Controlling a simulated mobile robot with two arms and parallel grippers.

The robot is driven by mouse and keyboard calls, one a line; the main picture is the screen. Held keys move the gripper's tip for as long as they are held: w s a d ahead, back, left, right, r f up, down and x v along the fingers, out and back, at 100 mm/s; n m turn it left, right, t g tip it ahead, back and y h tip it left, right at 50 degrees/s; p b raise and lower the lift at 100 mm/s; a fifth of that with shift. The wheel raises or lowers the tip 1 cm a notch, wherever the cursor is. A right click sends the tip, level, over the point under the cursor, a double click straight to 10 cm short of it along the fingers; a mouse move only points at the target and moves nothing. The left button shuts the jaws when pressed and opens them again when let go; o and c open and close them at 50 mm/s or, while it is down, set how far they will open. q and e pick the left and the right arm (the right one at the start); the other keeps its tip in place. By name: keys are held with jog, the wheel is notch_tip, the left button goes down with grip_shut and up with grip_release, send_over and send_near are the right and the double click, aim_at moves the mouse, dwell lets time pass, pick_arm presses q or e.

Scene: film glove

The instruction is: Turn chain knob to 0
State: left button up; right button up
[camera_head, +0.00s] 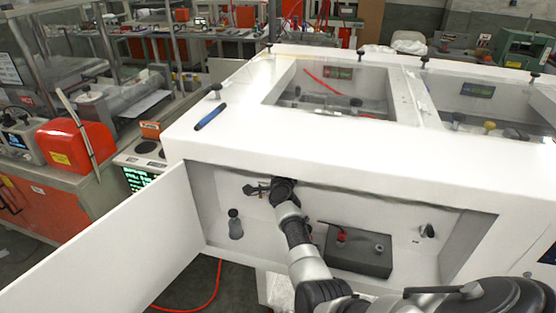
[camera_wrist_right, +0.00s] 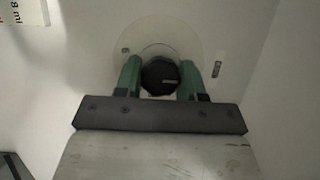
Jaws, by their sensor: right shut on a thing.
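The black round knob (camera_wrist_right: 158,77) sits on a pale round dial plate (camera_wrist_right: 185,42) on a white panel in the right wrist view. A short light mark on the knob lies about level, toward its right side. My right gripper (camera_wrist_right: 160,65) has green fingers shut on this knob, one on each side. In the head view my right arm reaches from the lower right into the open front bay of the white machine (camera_head: 225,145). The knob's printing is too unclear to read, and the wrist hides the grip there. My left gripper is not in view.
An open white door (camera_head: 120,245) swings out to the left of the bay. A dark box (camera_head: 358,252) with a red part and a small dark knob (camera_head: 427,231) are to the right of my arm. A blue pen (camera_head: 210,117) lies on top of the machine.

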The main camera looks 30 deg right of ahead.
jog(key=shift+f, duration=0.1)
dwell(0.4)
jog(key=o, duration=0.9)
jog(key=p+v, duration=0.6)
jog(key=v, duration=0.5)
jog(key=shift+w, duration=0.1)
